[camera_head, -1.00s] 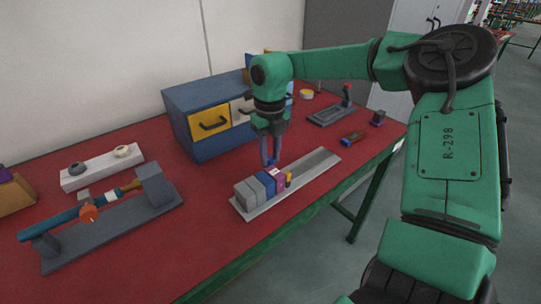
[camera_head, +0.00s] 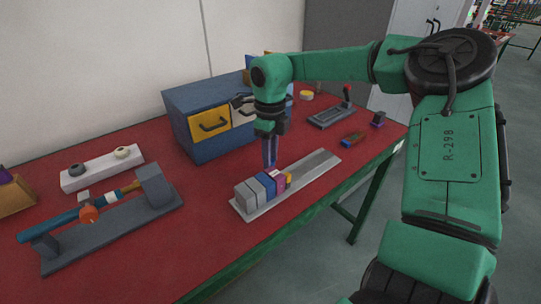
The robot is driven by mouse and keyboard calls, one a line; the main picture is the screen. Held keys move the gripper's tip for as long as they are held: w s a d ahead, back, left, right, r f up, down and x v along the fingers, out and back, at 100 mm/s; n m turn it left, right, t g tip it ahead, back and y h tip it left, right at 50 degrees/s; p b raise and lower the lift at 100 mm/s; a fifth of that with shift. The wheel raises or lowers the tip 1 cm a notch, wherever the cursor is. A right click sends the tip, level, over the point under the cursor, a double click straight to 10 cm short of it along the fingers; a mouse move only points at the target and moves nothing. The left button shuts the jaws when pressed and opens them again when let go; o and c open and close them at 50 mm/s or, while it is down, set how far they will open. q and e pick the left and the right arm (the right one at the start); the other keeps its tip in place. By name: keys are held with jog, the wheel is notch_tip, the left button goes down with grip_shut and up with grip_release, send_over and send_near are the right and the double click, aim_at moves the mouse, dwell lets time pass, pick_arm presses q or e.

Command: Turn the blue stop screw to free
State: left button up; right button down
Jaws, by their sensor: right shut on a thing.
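My right gripper (camera_head: 270,165) points straight down over the row of blocks on the grey rail (camera_head: 318,164). Its fingers look close together and shut, with the tips at the blue block (camera_head: 265,182) and the white piece beside it. The blue stop screw cannot be picked out clearly; what the fingers hold is small and hidden between and below them. Grey blocks (camera_head: 246,193) stand left of the blue block, and a purple block (camera_head: 279,182) and a small yellow piece (camera_head: 289,178) stand right of it. My left gripper is not in view.
A blue drawer cabinet (camera_head: 190,104) stands close behind the gripper. A grey fixture (camera_head: 120,225) with a blue tube and orange knob lies at left, before a white block (camera_head: 98,172). Bare red tabletop (camera_head: 215,235) lies between. A grey plate (camera_head: 330,117) is further right.

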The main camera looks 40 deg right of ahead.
jog(key=shift+w+r, duration=0.1)
jog(key=c, duration=0.8)
grip_release()
jog(key=shift+o, duration=1)
